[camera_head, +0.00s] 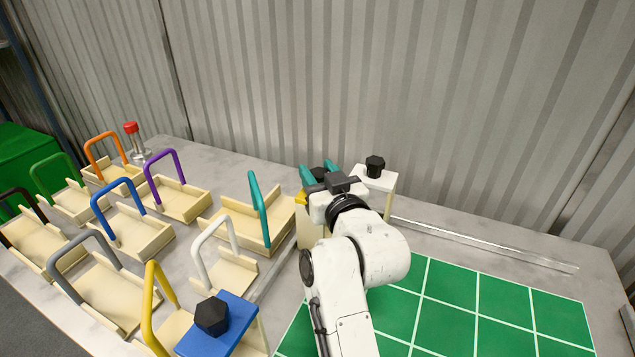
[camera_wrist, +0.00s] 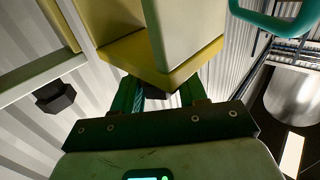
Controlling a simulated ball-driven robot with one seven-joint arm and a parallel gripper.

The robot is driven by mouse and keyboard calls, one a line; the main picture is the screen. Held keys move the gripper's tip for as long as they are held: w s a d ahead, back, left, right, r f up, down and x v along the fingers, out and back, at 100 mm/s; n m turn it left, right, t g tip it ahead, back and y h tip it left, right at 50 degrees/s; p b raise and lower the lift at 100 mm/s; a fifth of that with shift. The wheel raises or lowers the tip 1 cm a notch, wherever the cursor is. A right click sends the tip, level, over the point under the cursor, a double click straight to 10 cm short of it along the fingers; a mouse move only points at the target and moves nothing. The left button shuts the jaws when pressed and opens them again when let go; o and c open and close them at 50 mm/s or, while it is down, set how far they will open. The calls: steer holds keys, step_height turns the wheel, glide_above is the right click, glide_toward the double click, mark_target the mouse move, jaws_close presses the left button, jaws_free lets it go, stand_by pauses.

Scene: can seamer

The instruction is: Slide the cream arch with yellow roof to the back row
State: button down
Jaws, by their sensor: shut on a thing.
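The cream arch with yellow roof (camera_head: 302,198) stands at the back left corner of the green mat, largely hidden behind my arm; one cream leg (camera_head: 307,235) shows. My gripper (camera_head: 319,171) is above its roof, shut on the black knob there. In the wrist view, the yellow roof (camera_wrist: 192,70) fills the top middle and the dark knob (camera_wrist: 155,93) sits between my fingers. Whether the legs touch the surface is hidden.
A white-roofed arch (camera_head: 376,180) with a black knob stands just right of my gripper. A blue-roofed arch (camera_head: 235,325) is at the front. Cream trays with coloured handles, including teal (camera_head: 265,215), crowd the left. The green mat (camera_head: 455,285) is clear; a clear rail (camera_head: 485,244) lies behind it.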

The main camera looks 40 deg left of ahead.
steer(key=shift+w+d+r, duration=0.15)
steer(key=shift+w+r, duration=0.15)
steer(key=shift+r, duration=0.2)
steer(key=c, duration=1.1)
jaws_free()
steer(key=o, duration=0.3)
steer(key=shift+w, duration=0.1)
steer(key=shift+o, duration=0.5)
steer(key=shift+f, duration=0.15)
steer(key=shift+f, duration=0.1)
steer(key=shift+s, duration=0.2)
steer(key=shift+s+d+f, duration=0.1)
steer(key=shift+s+d, duration=0.05)
steer(key=v, duration=1)
